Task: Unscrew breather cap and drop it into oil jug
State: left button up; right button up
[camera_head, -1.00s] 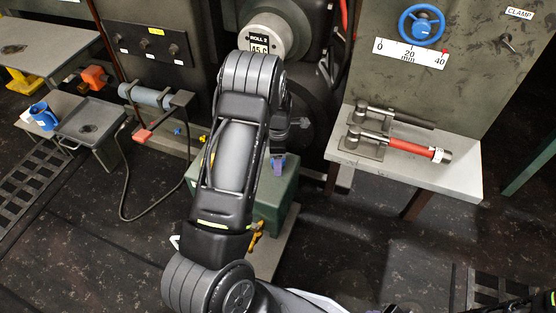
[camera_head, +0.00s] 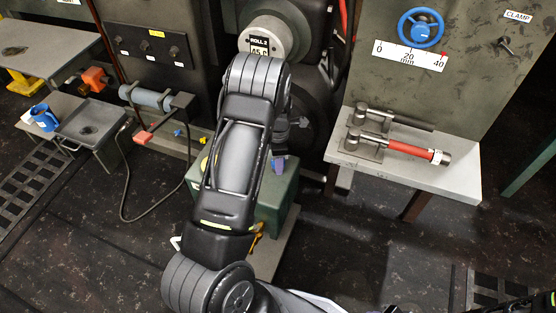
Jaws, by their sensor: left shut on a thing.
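The oil jug, a blue jug (camera_head: 43,117), stands on a low grey stand at the left. My left arm reaches across the middle of the view over a green housing (camera_head: 277,195). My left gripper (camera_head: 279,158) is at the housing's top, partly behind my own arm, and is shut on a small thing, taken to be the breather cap. A small purple piece shows at its tip; I cannot tell whether that is the cap or a finger. The cap itself is not clearly visible. My right gripper is not in view.
A grey shelf (camera_head: 440,178) at the right bears two clamps, one with a red handle (camera_head: 407,148). A blue handwheel (camera_head: 421,28) is above it. A grey tray (camera_head: 92,122) lies beside the jug. A black cable (camera_head: 122,175) hangs between stand and housing. Dark floor lies open in front.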

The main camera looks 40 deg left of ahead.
pick_arm(q)
jog(key=shift+n, duration=0.3)
jog(key=shift+r+n+p, duration=0.1)
jog(key=shift+n+p, duration=0.25)
jog(key=shift+n, duration=0.75)
jog(key=shift+n+p, duration=0.35)
jog(key=shift+n, duration=0.75)
